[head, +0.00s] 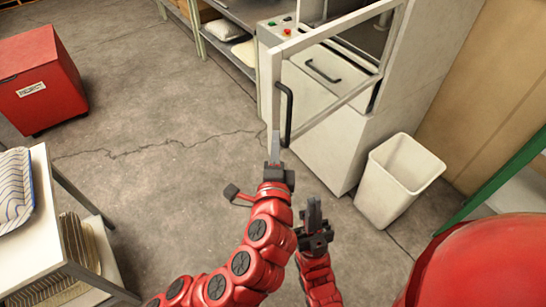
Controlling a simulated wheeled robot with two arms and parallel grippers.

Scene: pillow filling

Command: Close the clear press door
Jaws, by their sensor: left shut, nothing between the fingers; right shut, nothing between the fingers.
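The clear press door (335,28) has a pale frame with a see-through panel. It stands swung open from the white press (335,158), its free edge toward me. A black bar handle (287,118) is on the door's free-edge post. My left gripper (275,146) is shut and empty, its fingertips at the lower end of that post, just left of the handle. I cannot tell whether they touch the door. My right gripper (313,212) is shut and empty, lower and to the right, apart from the door.
A white bin (398,180) stands on the floor right of the press. A red reject box (40,78) is at the upper left. A white table (28,250) with striped pillows is at the lower left. A shelf (225,15) stands behind. The floor at centre left is clear.

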